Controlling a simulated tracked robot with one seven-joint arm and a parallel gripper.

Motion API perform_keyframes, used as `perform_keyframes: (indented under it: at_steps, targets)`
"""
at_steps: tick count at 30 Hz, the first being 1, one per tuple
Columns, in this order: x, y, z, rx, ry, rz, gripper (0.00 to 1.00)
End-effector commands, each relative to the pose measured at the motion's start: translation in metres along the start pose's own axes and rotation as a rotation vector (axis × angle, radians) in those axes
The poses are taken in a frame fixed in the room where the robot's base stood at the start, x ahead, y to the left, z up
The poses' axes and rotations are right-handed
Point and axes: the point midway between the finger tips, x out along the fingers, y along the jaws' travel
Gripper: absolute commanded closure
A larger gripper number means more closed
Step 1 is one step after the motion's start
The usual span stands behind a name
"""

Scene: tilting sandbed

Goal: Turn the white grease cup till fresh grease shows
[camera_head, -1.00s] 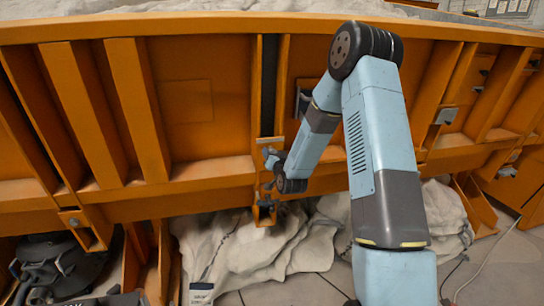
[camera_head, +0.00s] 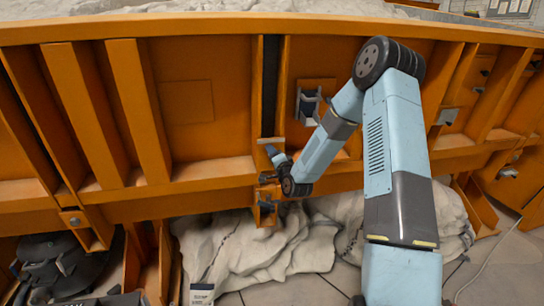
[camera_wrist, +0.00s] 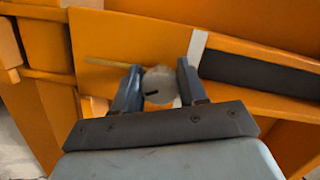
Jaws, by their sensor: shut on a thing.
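The white grease cup (camera_wrist: 158,85) shows in the wrist view as a pale round cap with a short dark mark on its face. My gripper (camera_wrist: 159,72) is shut on it, with one finger on each side. In the head view my gripper (camera_head: 268,167) is at the orange frame, near a pale plate on an upright. The cup cannot be made out there. A thin tan strip (camera_wrist: 106,62) lies left of the cup in the wrist view; I cannot tell whether it is grease or a rod.
The orange frame (camera_head: 185,100) with its ribs and ledge surrounds my gripper. A metal bracket (camera_head: 308,102) stands out above right. Pale crumpled cloth (camera_head: 235,250) lies on the floor below. A dark machine (camera_head: 55,265) stands at lower left. Tiled floor shows at lower right.

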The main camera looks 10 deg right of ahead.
Motion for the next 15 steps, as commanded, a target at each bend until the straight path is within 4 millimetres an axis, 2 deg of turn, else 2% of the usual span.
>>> perform_keyframes:
  at_steps: [15]
  targets:
    - [-0.0022, 0.005, 0.002, 0.055, -0.004, 0.004, 0.89]
